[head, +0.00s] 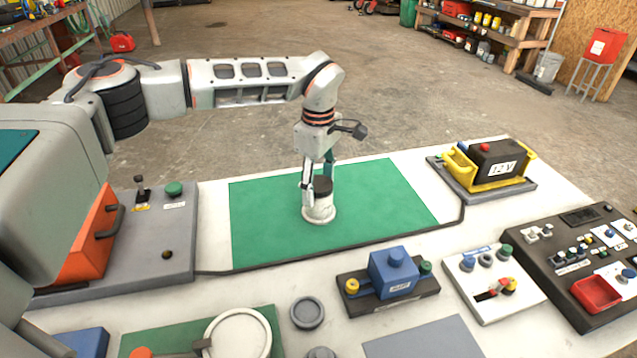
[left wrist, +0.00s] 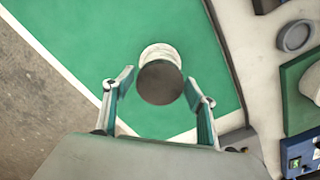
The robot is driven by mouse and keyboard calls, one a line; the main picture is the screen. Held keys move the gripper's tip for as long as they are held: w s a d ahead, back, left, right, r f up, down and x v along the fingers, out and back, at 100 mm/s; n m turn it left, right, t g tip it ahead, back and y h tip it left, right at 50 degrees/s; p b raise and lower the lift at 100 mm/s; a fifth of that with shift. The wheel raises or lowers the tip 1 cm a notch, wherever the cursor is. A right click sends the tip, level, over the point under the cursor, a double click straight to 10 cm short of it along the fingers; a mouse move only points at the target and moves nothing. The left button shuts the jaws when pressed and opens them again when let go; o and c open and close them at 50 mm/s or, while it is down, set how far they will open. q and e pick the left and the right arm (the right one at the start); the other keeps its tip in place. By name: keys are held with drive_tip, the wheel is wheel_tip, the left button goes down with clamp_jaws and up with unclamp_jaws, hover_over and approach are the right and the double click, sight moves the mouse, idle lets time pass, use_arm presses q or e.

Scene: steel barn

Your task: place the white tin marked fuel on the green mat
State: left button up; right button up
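The white tin (head: 319,212) with a dark lid stands upright on the green mat (head: 385,200), near the mat's middle. No marking on it is legible. My left gripper (head: 318,185) points down over the tin, its fingers on either side of the dark top. In the left wrist view my left gripper (left wrist: 159,84) is open, with small gaps between its fingertips and the tin's dark lid (left wrist: 160,84). The tin's white side (left wrist: 160,51) shows beyond the lid, with green mat (left wrist: 100,35) around it. My right gripper is not in view.
A yellow-and-black unit (head: 490,165) stands right of the mat. A blue box on a dark base (head: 393,275), a white switch panel (head: 492,280) and a round grey dish (head: 307,313) lie in front. A grey panel with an orange box (head: 95,240) is at left.

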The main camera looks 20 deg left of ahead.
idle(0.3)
use_arm(q)
wheel_tip(320, 180, up, 12)
drive_tip(key=shift+r+p, duration=0.15)
drive_tip(key=shift+p, duration=0.2)
idle(0.6)
